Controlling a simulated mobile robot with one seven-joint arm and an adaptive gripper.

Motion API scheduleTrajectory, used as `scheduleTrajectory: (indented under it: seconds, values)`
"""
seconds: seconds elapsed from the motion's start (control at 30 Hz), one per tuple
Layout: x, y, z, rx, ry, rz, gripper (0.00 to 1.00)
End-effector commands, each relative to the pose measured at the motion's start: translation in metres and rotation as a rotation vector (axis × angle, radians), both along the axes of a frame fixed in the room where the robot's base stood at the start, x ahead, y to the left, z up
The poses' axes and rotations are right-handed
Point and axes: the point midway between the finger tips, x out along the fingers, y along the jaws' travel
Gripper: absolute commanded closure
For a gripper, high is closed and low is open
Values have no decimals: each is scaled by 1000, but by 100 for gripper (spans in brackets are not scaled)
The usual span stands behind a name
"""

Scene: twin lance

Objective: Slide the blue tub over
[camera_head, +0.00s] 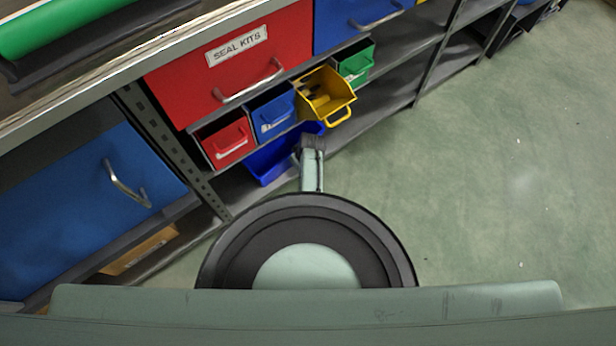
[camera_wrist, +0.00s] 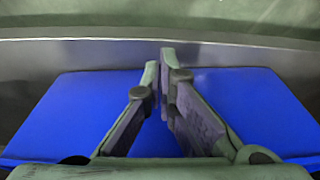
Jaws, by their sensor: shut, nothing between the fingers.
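The blue tub (camera_head: 274,160) sits on the low shelf under the small bins in the head view. Part of it is hidden behind my arm. My gripper (camera_head: 312,143) is at the tub's right end in that view. In the wrist view the tub's blue surface (camera_wrist: 70,110) spreads on both sides of my gripper (camera_wrist: 165,75). The two fingers are shut together with nothing between them. The fingertips lie over the tub near its far edge. I cannot tell whether they touch it.
Above the tub hang small red (camera_head: 226,139), blue (camera_head: 272,113), yellow (camera_head: 325,95) and green (camera_head: 355,63) bins; the yellow one is tilted out. A large red drawer (camera_head: 235,75) is above them. A shelf upright (camera_head: 165,140) stands to the left. The green floor (camera_head: 490,170) is open at right.

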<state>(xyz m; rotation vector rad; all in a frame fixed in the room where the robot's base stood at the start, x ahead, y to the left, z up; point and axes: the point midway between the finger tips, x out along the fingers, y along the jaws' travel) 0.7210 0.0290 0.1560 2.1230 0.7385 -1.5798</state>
Motion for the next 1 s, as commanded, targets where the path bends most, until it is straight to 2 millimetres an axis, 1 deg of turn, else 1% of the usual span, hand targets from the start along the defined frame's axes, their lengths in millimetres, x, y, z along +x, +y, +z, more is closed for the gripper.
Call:
scheduleTrajectory:
  seconds: [0.03,0.13,0.57,0.67,0.73,0.87,1.0]
  values:
    - [9,7,-4,0,-3,4,100]
    - [18,13,-2,-1,-3,1,100]
    - [19,15,1,0,0,0,100]
    - [15,11,2,0,0,-2,100]
    - [8,7,3,0,1,-3,100]
    - [-10,-7,4,0,3,-4,100]
    - [-31,-24,4,0,2,-4,100]
